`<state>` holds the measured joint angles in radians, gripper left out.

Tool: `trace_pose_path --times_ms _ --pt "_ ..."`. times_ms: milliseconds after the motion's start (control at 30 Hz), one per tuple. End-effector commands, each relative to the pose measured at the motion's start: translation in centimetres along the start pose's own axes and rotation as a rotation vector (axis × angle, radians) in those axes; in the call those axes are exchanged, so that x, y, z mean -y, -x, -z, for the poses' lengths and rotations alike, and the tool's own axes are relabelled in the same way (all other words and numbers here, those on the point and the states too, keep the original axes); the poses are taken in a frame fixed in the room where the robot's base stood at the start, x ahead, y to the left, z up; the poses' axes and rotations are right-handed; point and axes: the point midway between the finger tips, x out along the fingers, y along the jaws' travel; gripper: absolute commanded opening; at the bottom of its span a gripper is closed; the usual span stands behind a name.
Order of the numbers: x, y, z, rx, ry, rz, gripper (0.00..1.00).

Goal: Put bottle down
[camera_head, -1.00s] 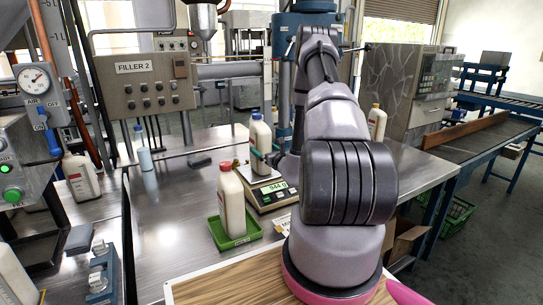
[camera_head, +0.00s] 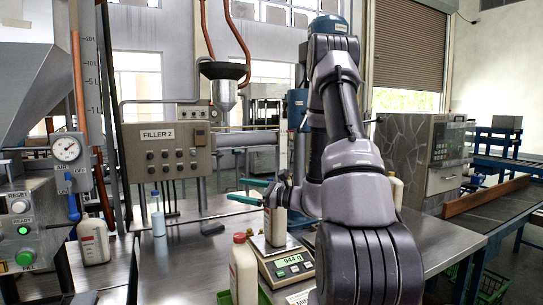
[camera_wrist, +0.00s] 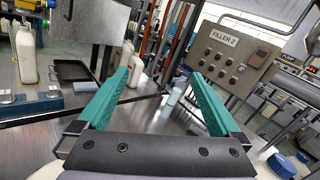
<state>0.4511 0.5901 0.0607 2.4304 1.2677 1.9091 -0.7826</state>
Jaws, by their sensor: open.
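A white bottle (camera_head: 275,228) stands upright on the scale (camera_head: 287,265), whose display reads 944 g. Its cap is hidden behind my gripper in the head view. My gripper (camera_head: 243,191) is open and empty, its teal fingers pointing left at about the height of the bottle's top. In the wrist view my gripper (camera_wrist: 159,74) has nothing between its fingers. A blue cap (camera_wrist: 282,164) shows at the lower right there, beside the gripper.
Another white bottle (camera_head: 243,272) with an orange-red cap stands in a green tray, left of the scale. A clear blue-capped bottle (camera_head: 158,215) stands further back. The filler panel (camera_head: 170,150) rises behind. Bare metal table (camera_head: 190,250) lies to the left.

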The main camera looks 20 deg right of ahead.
Motion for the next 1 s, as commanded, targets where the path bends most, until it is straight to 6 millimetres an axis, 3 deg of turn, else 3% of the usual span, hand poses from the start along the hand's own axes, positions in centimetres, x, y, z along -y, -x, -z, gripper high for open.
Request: trace_pose_path --times_ms 33,200,300,467,633,800,1000 --pt "-2.0 -0.9 -2.8 0.002 0.063 -0.113 1.0" --pt "-9.3 -1.0 -8.6 -0.058 0.271 -0.481 1.0" --pt "-12.8 0.3 -10.8 -0.125 0.422 -0.666 1.0" --pt "-16.4 3.7 -13.0 -0.27 0.7 -0.901 1.0" --pt "-17.0 7.7 -14.9 -0.462 1.046 -1.043 1.0" --pt "-15.3 10.9 -17.6 -0.653 1.394 -1.063 1.0" --pt "-13.3 13.0 -20.5 -0.792 1.655 -1.007 1.0"
